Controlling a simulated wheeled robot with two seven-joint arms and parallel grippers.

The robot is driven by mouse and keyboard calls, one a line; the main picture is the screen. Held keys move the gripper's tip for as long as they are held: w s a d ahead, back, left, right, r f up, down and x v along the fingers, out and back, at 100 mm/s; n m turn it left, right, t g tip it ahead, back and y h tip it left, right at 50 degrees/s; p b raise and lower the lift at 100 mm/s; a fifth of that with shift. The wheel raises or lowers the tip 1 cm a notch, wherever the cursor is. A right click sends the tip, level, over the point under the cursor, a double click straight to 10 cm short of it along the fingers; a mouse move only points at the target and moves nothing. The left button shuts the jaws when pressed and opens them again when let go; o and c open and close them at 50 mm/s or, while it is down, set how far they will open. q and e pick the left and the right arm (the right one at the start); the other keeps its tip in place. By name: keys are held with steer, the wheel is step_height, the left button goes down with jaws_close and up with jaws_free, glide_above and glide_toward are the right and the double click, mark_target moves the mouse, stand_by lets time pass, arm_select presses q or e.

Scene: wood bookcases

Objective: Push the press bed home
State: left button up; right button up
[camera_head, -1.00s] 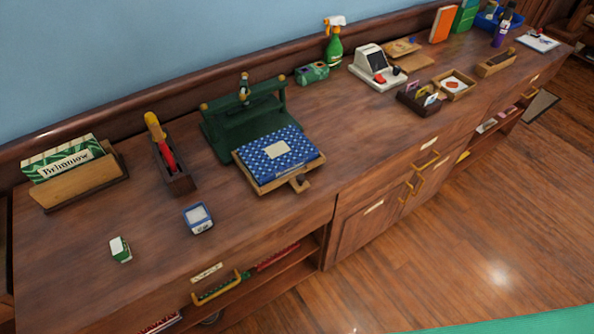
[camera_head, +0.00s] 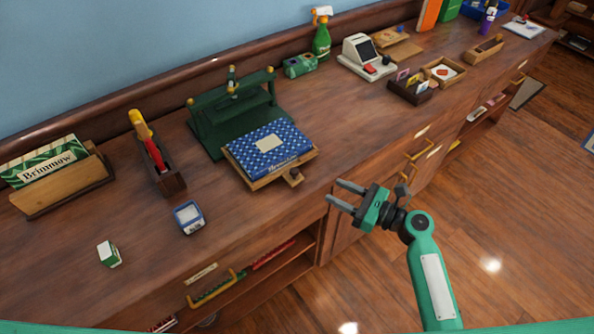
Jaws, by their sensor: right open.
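The green book press (camera_head: 238,118) stands on the wooden counter against the back rail. Its wooden press bed (camera_head: 262,184) sticks out of the front toward the counter's front edge, with a small wooden handle (camera_head: 293,177) at its front. A blue patterned book (camera_head: 255,157) lies flat on the bed. My right gripper (camera_head: 334,192) is open and empty, its two fingers pointing left. In the picture it is right of the bed's handle, apart from it, by the counter's front edge. My left gripper is not in view.
Left of the press are a wooden holder with red and yellow-handled tools (camera_head: 157,153), a small blue-and-white box (camera_head: 189,217) and a green-and-white box (camera_head: 109,253). A spray bottle (camera_head: 321,36) and card reader (camera_head: 366,57) stand right. The counter (camera_head: 345,135) right of the bed is clear.

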mark_target(298, 173)
steer(key=p+x, duration=0.2)
steer(key=x, duration=1)
steer(key=shift+w+a+r, duration=0.1)
steer(key=shift+w+a, duration=0.35)
steer(key=shift+a, duration=0.05)
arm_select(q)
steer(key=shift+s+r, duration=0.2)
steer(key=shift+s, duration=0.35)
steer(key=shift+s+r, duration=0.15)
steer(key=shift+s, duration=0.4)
arm_select(e)
steer(key=shift+a, duration=0.15)
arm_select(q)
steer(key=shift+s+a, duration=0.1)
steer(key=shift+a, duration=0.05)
arm_select(e)
jaws_close()
